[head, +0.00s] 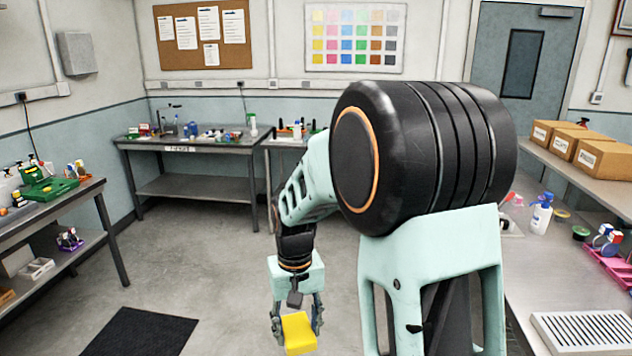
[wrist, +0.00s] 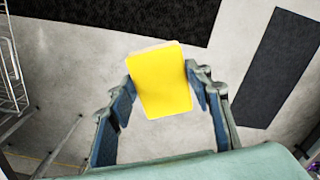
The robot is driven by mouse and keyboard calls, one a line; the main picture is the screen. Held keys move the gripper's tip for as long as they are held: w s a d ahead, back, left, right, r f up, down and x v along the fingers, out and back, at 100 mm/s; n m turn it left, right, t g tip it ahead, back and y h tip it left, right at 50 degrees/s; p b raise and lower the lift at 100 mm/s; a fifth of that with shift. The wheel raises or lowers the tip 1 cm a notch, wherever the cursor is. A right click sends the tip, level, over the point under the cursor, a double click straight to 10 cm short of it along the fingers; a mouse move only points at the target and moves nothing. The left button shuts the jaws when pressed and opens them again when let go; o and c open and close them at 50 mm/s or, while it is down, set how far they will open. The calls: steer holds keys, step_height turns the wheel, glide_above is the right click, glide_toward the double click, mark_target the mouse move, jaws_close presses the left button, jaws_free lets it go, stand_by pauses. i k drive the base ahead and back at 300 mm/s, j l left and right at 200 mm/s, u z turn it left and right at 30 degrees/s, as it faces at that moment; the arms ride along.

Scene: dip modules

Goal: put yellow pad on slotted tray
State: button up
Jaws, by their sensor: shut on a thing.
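The yellow pad (head: 298,333) is a thick rectangular block with a paler edge. My gripper (head: 297,325) is shut on it and holds it in the air above the floor. In the wrist view the yellow pad (wrist: 160,82) sits between the two fingers of my gripper (wrist: 160,85), slightly tilted. A white slotted tray (head: 582,331) lies on the right-hand bench, near its front at the lower right of the head view. The pad is well apart from it, to its left.
The right bench (head: 535,255) has a bare stretch behind the tray. A white bottle (head: 541,213), a pink rack (head: 610,262) and cardboard boxes (head: 590,150) stand farther back. A dark mat (head: 140,333) lies on the open floor. A cluttered table (head: 60,210) stands at left.

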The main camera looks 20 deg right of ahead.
mark_target(592, 328)
steer(key=i+z, duration=0.3)
steer(key=z, duration=0.15)
steer(key=i+z, duration=0.6)
steer(key=z, duration=0.3)
steer(key=i+z, duration=0.2)
steer(key=z, duration=0.3)
steer(key=i+z, duration=0.15)
steer(key=z, duration=0.2)
steer(key=i+z, duration=0.1)
steer(key=z, duration=0.2)
steer(key=i+z, duration=0.15)
steer(key=z, duration=0.2)
steer(key=i+z, duration=0.3)
steer(key=z, duration=0.2)
steer(key=i+j+z, duration=0.1)
steer(key=i+z, duration=0.15)
steer(key=z, duration=0.2)
